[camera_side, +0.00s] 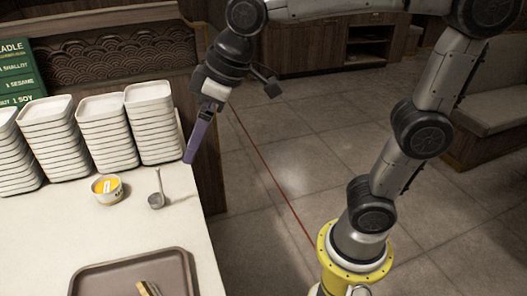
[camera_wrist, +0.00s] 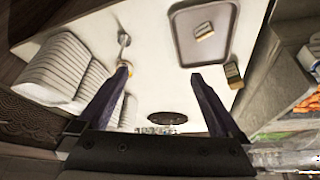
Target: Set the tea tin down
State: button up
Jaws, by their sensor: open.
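My gripper (camera_side: 190,158) has purple fingers and is over the counter's right edge in the side view. In the wrist view my gripper (camera_wrist: 160,74) has its fingers wide apart, with bare counter between them. No tea tin can be named for sure. A small tan and dark block (camera_wrist: 204,31) lies on the brown tray (camera_wrist: 190,50); part of it shows in the side view (camera_side: 147,289), cut by the bottom edge. Another small dark and pale box (camera_wrist: 232,73) is beside the tray, near the right finger. Neither touches the fingers.
Stacks of white dishes (camera_side: 102,125) line the counter's back. A bowl of yellow sauce (camera_side: 107,189) and a ladle (camera_side: 156,199) stand in front of them. A dark round plate (camera_wrist: 167,117) shows between the fingers. The mid-counter is clear.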

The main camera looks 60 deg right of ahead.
jog(key=s+d+f+m+h, duration=0.1)
jog(key=s+d+f+m, duration=0.1)
jog(key=s, duration=0.5)
jog(key=s+d+f+m+h, duration=0.1)
jog(key=s+d+f+m, duration=0.1)
jog(key=s+d+f, duration=0.2)
jog(key=s+d, duration=0.3)
jog(key=shift+s+d+f+m+t, duration=0.2)
jog(key=shift+s+d+m+t, duration=0.1)
jog(key=shift+s+t, duration=0.1)
